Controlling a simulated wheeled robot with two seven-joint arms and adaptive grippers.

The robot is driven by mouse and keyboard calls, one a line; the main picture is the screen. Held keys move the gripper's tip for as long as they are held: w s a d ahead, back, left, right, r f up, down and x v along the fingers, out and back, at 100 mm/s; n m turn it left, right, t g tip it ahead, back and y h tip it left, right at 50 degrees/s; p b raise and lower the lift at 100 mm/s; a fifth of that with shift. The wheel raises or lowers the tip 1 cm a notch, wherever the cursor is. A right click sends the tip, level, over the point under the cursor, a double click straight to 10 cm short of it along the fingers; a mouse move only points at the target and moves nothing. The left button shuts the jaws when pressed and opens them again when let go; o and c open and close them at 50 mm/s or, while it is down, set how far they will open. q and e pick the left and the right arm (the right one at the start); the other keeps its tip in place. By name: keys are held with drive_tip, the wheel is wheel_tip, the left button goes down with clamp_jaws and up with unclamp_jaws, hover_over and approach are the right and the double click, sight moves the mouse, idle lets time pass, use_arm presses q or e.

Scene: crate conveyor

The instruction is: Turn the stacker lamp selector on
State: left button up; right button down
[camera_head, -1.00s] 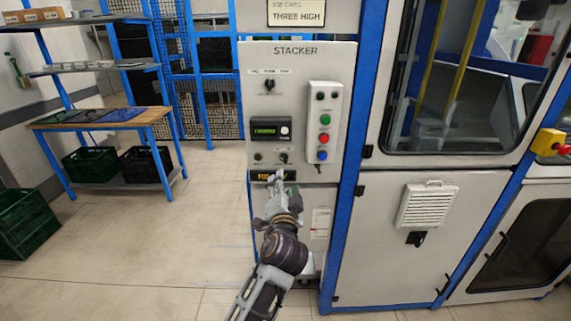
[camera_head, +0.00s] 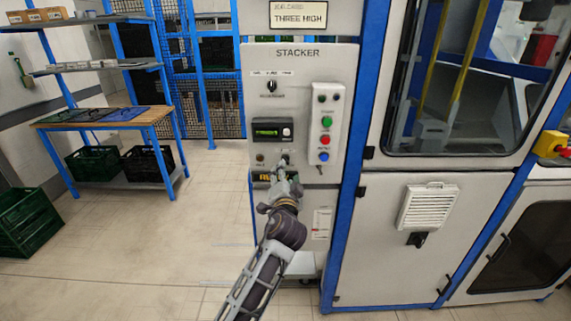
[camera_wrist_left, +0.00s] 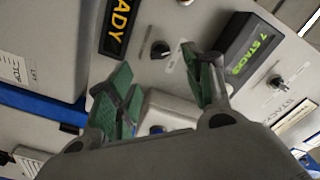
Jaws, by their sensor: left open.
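The grey stacker panel (camera_head: 300,60) stands ahead in the head view. A small black selector knob (camera_wrist_left: 160,50) sits low on it, between the amber READY display (camera_wrist_left: 120,28) and the green-lit counter (camera_wrist_left: 243,45); its label is too small to read. My left gripper (camera_head: 285,172) is just below and in front of this knob in the head view and partly covers that area. In the left wrist view, my left gripper (camera_wrist_left: 155,75) is open, its green-padded fingers spread to either side below the knob, with nothing between them. My right gripper is out of view.
A raised box with coloured push buttons (camera_head: 325,125) stands close to the right of the knob. Another selector (camera_head: 271,86) is higher on the panel. A blue frame post (camera_head: 350,200) runs beside the panel.

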use_arm(q)
drive_tip(key=w, duration=0.7)
drive_tip(key=shift+w+p, duration=0.25)
drive_tip(key=shift+p, duration=0.15)
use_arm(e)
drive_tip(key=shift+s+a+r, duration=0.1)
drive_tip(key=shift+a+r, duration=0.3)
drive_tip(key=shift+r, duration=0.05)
use_arm(q)
drive_tip(key=c, duration=0.8)
drive_tip(key=shift+c, duration=1.1)
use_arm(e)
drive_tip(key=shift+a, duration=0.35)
